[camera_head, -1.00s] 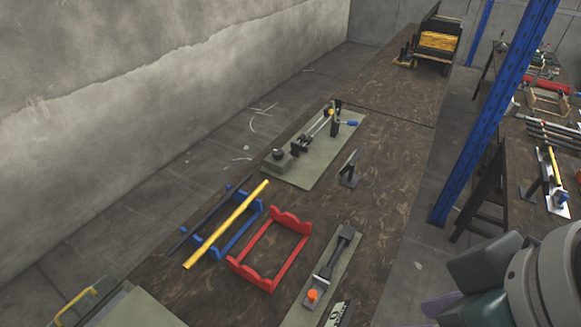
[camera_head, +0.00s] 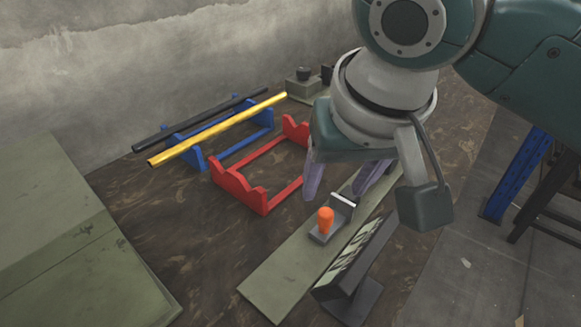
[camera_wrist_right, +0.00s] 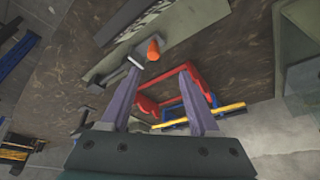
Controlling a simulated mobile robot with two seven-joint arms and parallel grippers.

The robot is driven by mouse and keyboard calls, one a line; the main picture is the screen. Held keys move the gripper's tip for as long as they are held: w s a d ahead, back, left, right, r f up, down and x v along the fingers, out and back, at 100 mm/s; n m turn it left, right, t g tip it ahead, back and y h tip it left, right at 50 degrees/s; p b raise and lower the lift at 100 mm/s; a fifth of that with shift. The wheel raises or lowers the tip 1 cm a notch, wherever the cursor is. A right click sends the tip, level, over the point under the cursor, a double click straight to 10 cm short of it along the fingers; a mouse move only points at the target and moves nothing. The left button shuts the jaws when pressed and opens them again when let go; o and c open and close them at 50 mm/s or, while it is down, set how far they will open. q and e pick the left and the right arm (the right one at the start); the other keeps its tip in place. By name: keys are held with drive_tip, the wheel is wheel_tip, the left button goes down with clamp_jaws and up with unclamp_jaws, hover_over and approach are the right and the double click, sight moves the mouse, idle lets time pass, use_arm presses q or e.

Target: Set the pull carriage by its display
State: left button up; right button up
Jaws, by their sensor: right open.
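The pull carriage (camera_head: 320,238) is a small grey block with an upright orange knob (camera_head: 326,219) on a long green base plate (camera_head: 275,285). The display (camera_head: 352,258) is a dark tilted box on a stand right of the carriage; its pale face carries dark characters that I cannot read. My right gripper (camera_head: 336,195) is open and empty, its purple fingers above and beyond the knob. In the wrist view the knob (camera_wrist_right: 153,50) lies just past the open fingertips (camera_wrist_right: 158,68), apparently not held. The arm hides the far part of the base plate. My left gripper is not in view.
A red cradle (camera_head: 245,195) stands left of the gripper. Behind it, a blue cradle (camera_head: 200,160) carries a yellow rod (camera_head: 220,128) and a dark rod (camera_head: 185,125). A green surface (camera_head: 100,270) lies at the left. Bare brown tabletop shows between.

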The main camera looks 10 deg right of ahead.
sight(326, 214)
use_arm(q)
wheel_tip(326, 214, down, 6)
drive_tip(key=b, duration=0.4)
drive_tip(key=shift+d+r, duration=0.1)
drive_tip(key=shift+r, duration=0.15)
use_arm(e)
drive_tip(key=shift+h, duration=0.3)
drive_tip(key=x, duration=1.2)
drive_tip(key=shift+w+d, duration=0.25)
drive_tip(key=shift+d, duration=0.15)
drive_tip(key=shift+r, duration=0.1)
clamp_jaws()
